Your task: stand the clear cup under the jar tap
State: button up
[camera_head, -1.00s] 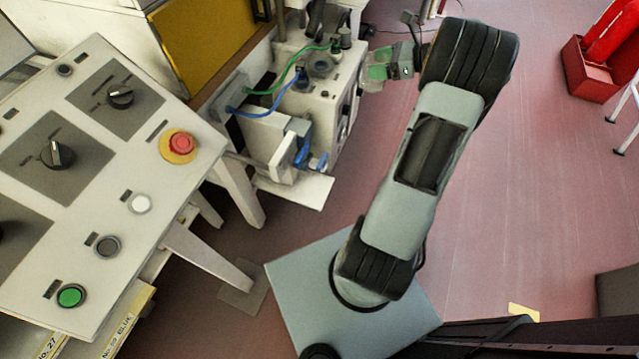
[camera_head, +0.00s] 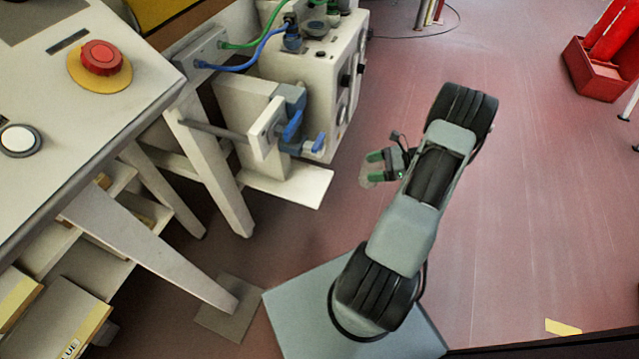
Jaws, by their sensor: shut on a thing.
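My gripper (camera_head: 375,166), with green fingertips, is shut on the clear cup (camera_head: 368,180). The cup is small, see-through and partly hidden by the fingers; it hangs over open floor, apart from the machine. Blue tap-like fittings (camera_head: 294,124) stick out from a white block on the machine's front, to the left of my gripper. A white shelf (camera_head: 300,186) juts out below them and its top looks bare. I cannot make out a jar for certain, nor which blue fitting is its tap.
The white machine (camera_head: 335,75), with green and blue hoses, stands behind the fittings. A control panel (camera_head: 75,120) with a red button (camera_head: 102,57) fills the left. A red bin (camera_head: 598,72) stands far right.

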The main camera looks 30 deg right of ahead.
jog(key=shift+w+a+r+b+x, duration=0.15)
jog(key=shift+r+b+x, duration=0.5)
jog(key=shift+x, duration=2.15)
jog(key=shift+a+r+b+x, duration=0.25)
jog(key=shift+b+x, duration=0.8)
jog(key=shift+x, duration=1.75)
jog(key=shift+w+a+r+b+x, duration=0.1)
jog(key=shift+r+b+x, duration=0.6)
jog(key=shift+x, duration=2.1)
jog(key=shift+f, duration=0.35)
jog(key=o, duration=0.9)
jog(key=shift+s+d+r, duration=0.1)
jog(key=shift+d+r, duration=0.05)
jog(key=shift+r, duration=0.15)
jog(key=p+v, duration=0.4)
jog(key=v, duration=0.7)
jog(key=shift+d, duration=0.3)
jog(key=shift+s+r, duration=0.1)
jog(key=shift+s, duration=0.05)
